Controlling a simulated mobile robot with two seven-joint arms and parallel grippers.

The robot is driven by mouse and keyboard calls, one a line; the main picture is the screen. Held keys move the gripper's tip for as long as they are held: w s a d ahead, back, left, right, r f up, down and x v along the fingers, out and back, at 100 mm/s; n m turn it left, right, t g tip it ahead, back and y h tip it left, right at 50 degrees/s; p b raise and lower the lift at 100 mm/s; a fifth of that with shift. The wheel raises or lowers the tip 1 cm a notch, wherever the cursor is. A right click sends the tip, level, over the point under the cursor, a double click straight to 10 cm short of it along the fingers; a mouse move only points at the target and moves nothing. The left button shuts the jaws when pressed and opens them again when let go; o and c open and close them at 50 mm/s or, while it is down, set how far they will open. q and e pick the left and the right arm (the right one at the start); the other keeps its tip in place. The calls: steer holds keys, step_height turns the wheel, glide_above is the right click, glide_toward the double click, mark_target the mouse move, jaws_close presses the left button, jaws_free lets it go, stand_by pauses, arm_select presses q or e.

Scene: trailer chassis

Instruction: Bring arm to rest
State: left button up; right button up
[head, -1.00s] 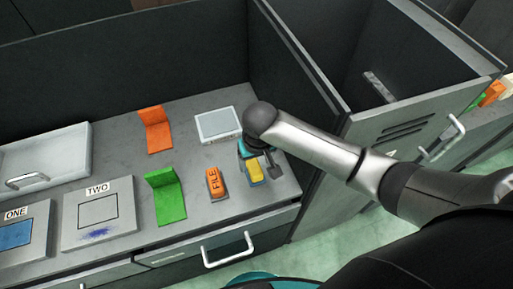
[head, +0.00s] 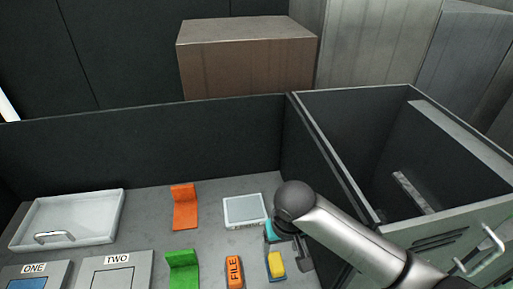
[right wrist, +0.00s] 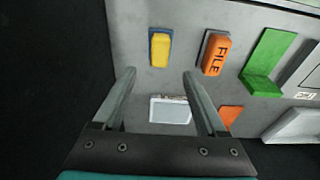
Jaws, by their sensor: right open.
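My right arm comes in from the right in the head view, over the grey desk top (head: 150,222). My right gripper (head: 292,254) is partly hidden behind its own wrist, just right of a yellow block (head: 276,265). In the right wrist view the gripper (right wrist: 159,75) is open, with two parted fingers and nothing between them. The yellow block (right wrist: 160,48) lies beyond the fingertips, on a blue-grey base. My left gripper is not in view.
An orange FILE block (head: 234,272), a white-framed pad (head: 244,209), orange (head: 185,207) and green (head: 183,271) bent pieces and a white tray (head: 113,210) lie on the desk. Dark partitions (head: 150,140) edge it. An open grey cabinet (head: 440,240) stands right, a brown box (head: 245,65) behind.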

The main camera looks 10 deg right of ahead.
steer(key=s+a+n+t+y, duration=0.1)
steer(key=s+a+n+y, duration=0.15)
steer(key=s, duration=0.55)
steer(key=s+d+r+h, duration=0.1)
steer(key=s+d+h, duration=0.1)
steer(key=s+d, duration=0.55)
step_height(320, 180, down, 28)
steer(key=s+b, duration=0.3)
steer(key=b, duration=0.2)
steer(key=s+d+f+g+b, duration=0.1)
steer(key=s+f+b, duration=0.4)
steer(key=s+f, duration=0.9)
step_height(320, 180, down, 4)
steer(key=shift+d+r+g, duration=0.15)
steer(key=shift+d+g, duration=0.25)
steer(key=shift+d, duration=0.35)
steer(key=shift+m+h, duration=0.25)
